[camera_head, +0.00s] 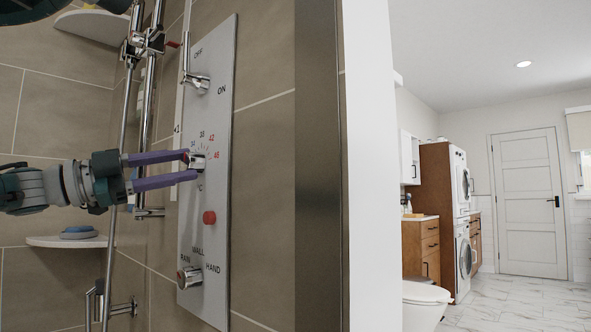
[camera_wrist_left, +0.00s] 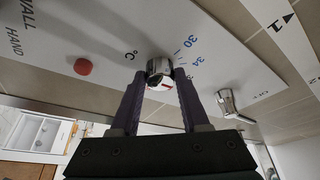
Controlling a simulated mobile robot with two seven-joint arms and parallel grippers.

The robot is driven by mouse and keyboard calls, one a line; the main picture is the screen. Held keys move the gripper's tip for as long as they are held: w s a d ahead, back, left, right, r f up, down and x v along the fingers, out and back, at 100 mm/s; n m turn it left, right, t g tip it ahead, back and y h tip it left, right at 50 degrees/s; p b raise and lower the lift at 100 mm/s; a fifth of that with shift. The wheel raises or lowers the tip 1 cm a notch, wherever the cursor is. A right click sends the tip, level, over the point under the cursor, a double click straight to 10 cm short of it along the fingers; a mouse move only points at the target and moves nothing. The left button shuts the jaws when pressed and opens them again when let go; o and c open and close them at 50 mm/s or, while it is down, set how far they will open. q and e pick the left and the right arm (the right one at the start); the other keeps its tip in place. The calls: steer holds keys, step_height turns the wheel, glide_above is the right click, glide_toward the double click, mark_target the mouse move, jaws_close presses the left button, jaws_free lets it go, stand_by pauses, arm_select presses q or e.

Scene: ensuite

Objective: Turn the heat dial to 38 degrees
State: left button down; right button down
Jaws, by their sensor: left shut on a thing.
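The heat dial (camera_head: 198,161) is a small chrome knob on the tall grey shower panel (camera_head: 218,120), with degree numbers printed around it. It also shows in the left wrist view (camera_wrist_left: 158,68), with a red mark on it. My left gripper (camera_head: 188,168) reaches in from the left with its purple fingers on either side of the dial, shut on it. In the left wrist view the fingertips (camera_wrist_left: 162,75) flank the knob, and 30 and 34 show beside it. I cannot tell which number the dial points to. My right gripper is not in view.
An on/off lever (camera_head: 196,80) sits above the dial. A red button (camera_head: 209,217) and a chrome selector knob (camera_head: 188,278) sit below it. A shower rail (camera_head: 127,110) stands left of the panel. A shelf (camera_head: 68,242) holds a blue item. A wall edge (camera_head: 318,170) is to the right.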

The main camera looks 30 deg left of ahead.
arm_select(q)
steer(key=shift+c, duration=2)
jaws_free()
steer(key=b+v, duration=0.1)
steer(key=v, duration=0.9)
steer(key=shift+d, duration=0.1)
